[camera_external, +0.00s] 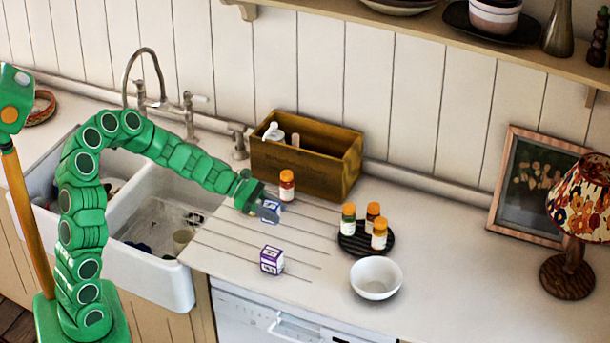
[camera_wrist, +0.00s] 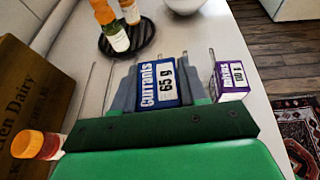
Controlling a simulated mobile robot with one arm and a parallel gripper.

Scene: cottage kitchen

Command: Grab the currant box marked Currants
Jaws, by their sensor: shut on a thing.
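The currant box (camera_wrist: 163,84) is small, blue and white, and reads "Currants" and "65 g" in the wrist view. It sits between my two fingers, and my gripper (camera_wrist: 165,88) is shut on it. In the external view my gripper (camera_external: 267,211) is low over the counter, left of the black round tray, and mostly hides the currant box (camera_external: 275,206). I cannot tell whether the box touches the counter. A purple and white box (camera_external: 271,260) stands apart on the counter nearer the front; it also shows right of my gripper in the wrist view (camera_wrist: 230,82).
An orange-capped jar (camera_external: 287,186) stands just behind my gripper, before a wooden crate (camera_external: 343,160). Several similar jars stand on or beside the black tray (camera_external: 357,245). A white bowl (camera_external: 376,278) is front right. The sink (camera_external: 160,262) is left.

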